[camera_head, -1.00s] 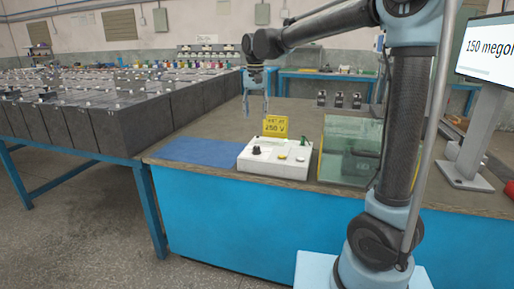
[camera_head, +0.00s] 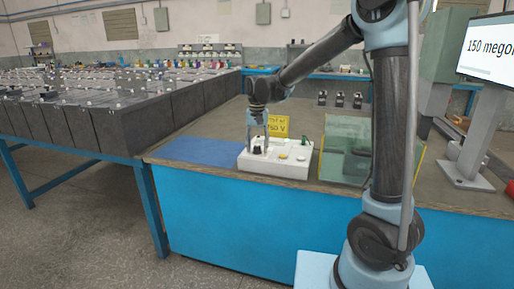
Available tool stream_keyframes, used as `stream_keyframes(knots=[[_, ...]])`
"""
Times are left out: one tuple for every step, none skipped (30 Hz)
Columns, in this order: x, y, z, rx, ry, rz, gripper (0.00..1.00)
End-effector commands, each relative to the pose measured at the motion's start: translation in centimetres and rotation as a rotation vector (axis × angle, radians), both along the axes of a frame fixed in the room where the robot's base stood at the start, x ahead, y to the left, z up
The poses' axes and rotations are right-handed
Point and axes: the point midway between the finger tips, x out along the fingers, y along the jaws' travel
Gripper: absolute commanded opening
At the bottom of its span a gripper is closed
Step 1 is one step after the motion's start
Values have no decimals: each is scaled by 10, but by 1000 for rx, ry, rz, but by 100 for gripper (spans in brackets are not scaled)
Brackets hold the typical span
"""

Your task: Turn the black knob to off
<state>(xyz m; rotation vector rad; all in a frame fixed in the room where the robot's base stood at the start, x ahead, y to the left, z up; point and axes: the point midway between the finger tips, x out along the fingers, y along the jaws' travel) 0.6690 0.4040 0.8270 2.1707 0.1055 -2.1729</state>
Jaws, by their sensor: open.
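The black knob (camera_head: 257,150) sits on the left part of the top of a white box (camera_head: 275,163), near the front edge of the bench. The box also carries a yellow button (camera_head: 283,156), a pale button to its right and a green part at the back right. My gripper (camera_head: 257,147) points down over the knob, with one finger on each side of it in this view. It is open. Whether the fingers touch the knob is too small to tell. The knob's pointer direction is not readable.
A yellow sign (camera_head: 278,126) stands behind the box. A greenish clear case (camera_head: 344,150) stands to its right, and a blue mat (camera_head: 200,151) lies to its left. A monitor (camera_head: 488,48) stands far right. Rows of batteries (camera_head: 110,110) fill the left.

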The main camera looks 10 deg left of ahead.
Motion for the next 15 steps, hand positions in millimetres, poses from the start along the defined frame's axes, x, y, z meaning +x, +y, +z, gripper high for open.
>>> stream_keyframes(knots=[[0, 0, -2, 0, 0, 0, 48], [0, 0, -3, 0, 0, 0, 48], [0, 0, -4, 0, 0, 0, 48], [0, 0, -4, 0, 0, 0, 48], [0, 0, -4, 0, 0, 0, 48], [0, 0, -4, 0, 0, 0, 48], [0, 0, -4, 0, 0, 0, 48], [0, 0, -4, 0, 0, 0, 48], [0, 0, -4, 0, 0, 0, 48], [0, 0, -4, 0, 0, 0, 48], [0, 0, -4, 0, 0, 0, 43], [0, 0, -4, 0, 0, 0, 34], [0, 0, -4, 0, 0, 0, 27], [0, 0, -4, 0, 0, 0, 21], [0, 0, -4, 0, 0, 0, 12]])
